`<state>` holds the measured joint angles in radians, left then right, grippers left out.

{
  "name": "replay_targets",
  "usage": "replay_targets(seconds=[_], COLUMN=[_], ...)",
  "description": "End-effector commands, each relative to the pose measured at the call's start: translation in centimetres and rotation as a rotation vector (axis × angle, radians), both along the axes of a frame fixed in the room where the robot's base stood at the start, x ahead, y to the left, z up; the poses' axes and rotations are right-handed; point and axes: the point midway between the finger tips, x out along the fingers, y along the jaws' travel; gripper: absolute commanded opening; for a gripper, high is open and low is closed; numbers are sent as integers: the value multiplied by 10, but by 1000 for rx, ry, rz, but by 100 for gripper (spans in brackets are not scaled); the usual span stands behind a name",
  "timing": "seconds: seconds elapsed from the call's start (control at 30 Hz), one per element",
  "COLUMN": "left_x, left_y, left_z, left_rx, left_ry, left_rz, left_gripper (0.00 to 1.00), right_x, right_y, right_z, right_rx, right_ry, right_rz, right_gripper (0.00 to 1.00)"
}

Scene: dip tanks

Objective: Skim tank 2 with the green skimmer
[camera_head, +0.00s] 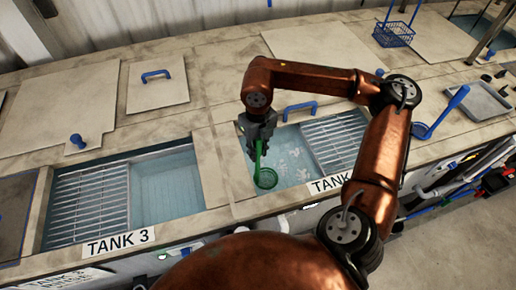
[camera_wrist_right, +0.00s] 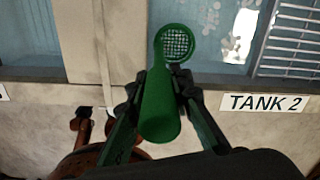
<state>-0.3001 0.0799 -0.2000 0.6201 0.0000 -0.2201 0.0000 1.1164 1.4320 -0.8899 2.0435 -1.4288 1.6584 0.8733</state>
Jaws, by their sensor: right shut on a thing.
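The green skimmer (camera_head: 264,177) is in my right gripper (camera_head: 258,132), which is shut on its handle. In the head view its round mesh head hangs over the open left part of tank 2 (camera_head: 291,152); I cannot tell whether it touches the water. In the right wrist view the skimmer (camera_wrist_right: 163,100) points away from the gripper (camera_wrist_right: 158,95), its mesh head at the tank's edge. Pale patches (camera_wrist_right: 238,35) show on the tank 2 water. The TANK 2 label (camera_wrist_right: 265,103) is right of the gripper. My left gripper is not in view.
A metal grate (camera_head: 335,140) covers the right part of tank 2. Tank 3 (camera_head: 165,187) is open at left. A lid with a blue handle (camera_head: 300,108) lies behind tank 2. A blue ladle (camera_head: 440,115), a grey tray (camera_head: 482,101) and a blue basket (camera_head: 393,34) are at right.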

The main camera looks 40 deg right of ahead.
Motion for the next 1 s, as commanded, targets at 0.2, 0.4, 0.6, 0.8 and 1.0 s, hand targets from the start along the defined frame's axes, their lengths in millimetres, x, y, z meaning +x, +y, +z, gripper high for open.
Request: replay_targets(seconds=[0.2, 0.4, 0.6, 0.8, 1.0], left_x=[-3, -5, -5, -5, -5], left_y=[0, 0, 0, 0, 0], left_z=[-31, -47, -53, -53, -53], left_rx=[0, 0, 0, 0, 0], left_ry=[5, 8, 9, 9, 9], left_rz=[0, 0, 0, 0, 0], left_gripper=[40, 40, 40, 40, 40], right_x=[0, 0, 0, 0, 0], right_y=[0, 0, 0, 0, -1], right_z=[-37, -57, -65, -65, -65], right_rx=[0, -1, 0, 0, -1], right_ry=[0, 0, -1, -2, -2], right_rz=[0, 0, 1, 1, 0], right_gripper=[0, 0, 0, 0, 0])
